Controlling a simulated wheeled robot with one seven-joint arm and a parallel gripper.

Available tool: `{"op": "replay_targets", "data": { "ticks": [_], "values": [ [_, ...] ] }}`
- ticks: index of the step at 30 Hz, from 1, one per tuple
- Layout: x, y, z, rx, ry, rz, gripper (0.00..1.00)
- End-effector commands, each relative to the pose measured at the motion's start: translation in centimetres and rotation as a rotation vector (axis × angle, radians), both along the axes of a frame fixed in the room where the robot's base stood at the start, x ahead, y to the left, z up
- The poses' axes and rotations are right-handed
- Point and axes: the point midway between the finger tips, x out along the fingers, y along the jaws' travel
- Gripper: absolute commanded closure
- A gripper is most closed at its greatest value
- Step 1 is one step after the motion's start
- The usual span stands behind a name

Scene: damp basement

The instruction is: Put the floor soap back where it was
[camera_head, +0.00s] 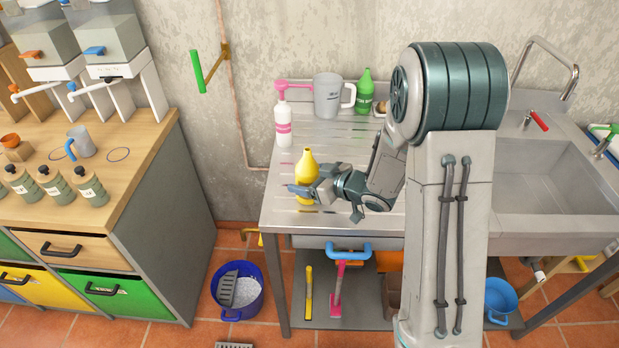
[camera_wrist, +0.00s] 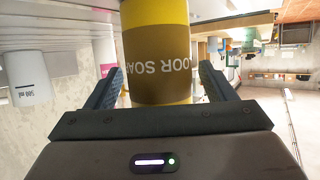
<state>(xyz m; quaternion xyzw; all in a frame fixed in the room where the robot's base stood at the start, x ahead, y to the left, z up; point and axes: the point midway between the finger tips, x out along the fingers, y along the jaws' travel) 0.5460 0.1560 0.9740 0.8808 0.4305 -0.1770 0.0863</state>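The floor soap is a yellow bottle (camera_head: 306,172) with a narrow neck, upright at the left part of the steel worktop. Its brown label, partly reading "OOR SOAP", fills the middle of the wrist view (camera_wrist: 158,65). My gripper (camera_head: 304,190) reaches it from the right, with one finger across its lower front. In the wrist view its fingers (camera_wrist: 160,85) lie on both sides of the bottle, very close to it. Whether both press on it is unclear. The bottle's base is partly hidden, so I cannot tell whether it touches the worktop.
A white pump bottle (camera_head: 283,122) with a pink top, a grey jug (camera_head: 327,97) and a green bottle (camera_head: 364,93) stand behind on the worktop (camera_head: 283,210). The sink (camera_head: 545,185) is at right. A blue bucket (camera_head: 238,302) stands on the floor at left.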

Motion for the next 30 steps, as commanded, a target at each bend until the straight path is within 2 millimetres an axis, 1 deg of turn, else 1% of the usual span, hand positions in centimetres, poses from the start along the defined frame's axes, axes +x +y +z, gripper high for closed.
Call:
{"op": "replay_targets", "data": {
  "ticks": [6, 11, 15, 21, 27, 30],
  "values": [
    [-0.1, -0.1, 0.6, 0.000, -0.002, -0.001, 0.23],
    [-1.6, -2.3, 1.5, 0.000, -0.002, -0.005, 0.23],
    [-3.4, -4.6, 2.7, 0.000, -0.004, -0.005, 0.23],
    [-5.6, -7.3, 4.2, 0.000, -0.002, -0.004, 0.23],
    [-6.6, -8.7, 5.0, -0.005, -0.003, -0.005, 0.23],
    [-6.1, -9.4, 5.4, -0.040, -0.016, -0.048, 0.23]
  ]
}}
